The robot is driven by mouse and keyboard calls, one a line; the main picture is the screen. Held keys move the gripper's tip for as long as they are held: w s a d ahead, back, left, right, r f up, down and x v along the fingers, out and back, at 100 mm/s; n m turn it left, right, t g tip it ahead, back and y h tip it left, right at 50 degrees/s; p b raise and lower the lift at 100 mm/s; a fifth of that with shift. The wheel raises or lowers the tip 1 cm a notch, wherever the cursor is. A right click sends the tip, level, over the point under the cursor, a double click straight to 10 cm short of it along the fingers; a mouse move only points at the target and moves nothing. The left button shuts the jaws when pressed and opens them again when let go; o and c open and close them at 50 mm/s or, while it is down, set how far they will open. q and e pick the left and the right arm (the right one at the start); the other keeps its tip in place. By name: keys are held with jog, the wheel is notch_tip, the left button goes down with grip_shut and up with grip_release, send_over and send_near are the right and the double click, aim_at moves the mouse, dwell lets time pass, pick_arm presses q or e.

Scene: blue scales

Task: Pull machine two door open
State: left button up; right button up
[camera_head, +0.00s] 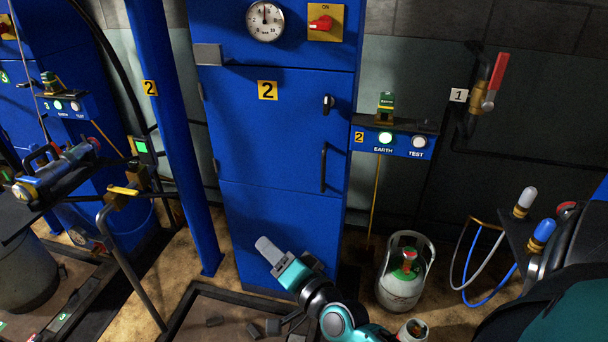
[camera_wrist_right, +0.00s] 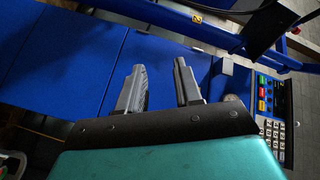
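Machine two is a tall blue cabinet; its door (camera_head: 275,135) carries a yellow 2 label (camera_head: 267,90) and looks flush with the cabinet. A thin dark vertical handle (camera_head: 323,167) is on the door's right side, with a small latch (camera_head: 328,103) above it; hinges show on the left edge. My right gripper (camera_head: 268,248) is in front of the cabinet's lower panel, below and left of the handle. In the right wrist view its fingers (camera_wrist_right: 160,66) are apart with nothing between them, blue panels behind. My left gripper is not in view.
A blue post (camera_head: 170,130) stands left of the cabinet. An earth/test box (camera_head: 395,142) is right of the door, above a gas cylinder (camera_head: 403,275) on the floor. A dark-edged tray (camera_head: 185,310) lies at the cabinet's foot. A keypad (camera_wrist_right: 272,130) shows in the wrist view.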

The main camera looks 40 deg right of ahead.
jog(key=w+d+r+m+t+h+b, duration=0.2)
jog(key=w+d+m+h, duration=0.3)
jog(key=m, duration=0.4)
jog(key=m+g+h+b, duration=0.5)
jog(key=m+h+b, duration=0.15)
jog(key=m, duration=1.65)
send_near(324, 168)
jog(key=shift+h, duration=0.35)
jog(key=b+x, duration=0.1)
jog(key=x, duration=0.3)
jog(key=b+x, duration=0.1)
jog(key=x, duration=0.4)
jog(key=shift+w+a+f+b, duration=0.1)
jog(key=shift+w+f+b, duration=0.15)
jog(key=shift+b, duration=0.1)
jog(key=shift+w+d+r, duration=0.15)
jog(key=shift+w+d, duration=0.3)
jog(key=shift+w, duration=0.05)
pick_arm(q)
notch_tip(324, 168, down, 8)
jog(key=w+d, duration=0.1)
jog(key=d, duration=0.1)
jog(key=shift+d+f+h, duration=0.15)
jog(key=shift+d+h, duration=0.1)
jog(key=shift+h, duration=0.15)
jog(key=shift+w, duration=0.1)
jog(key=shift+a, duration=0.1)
pick_arm(e)
grip_shut()
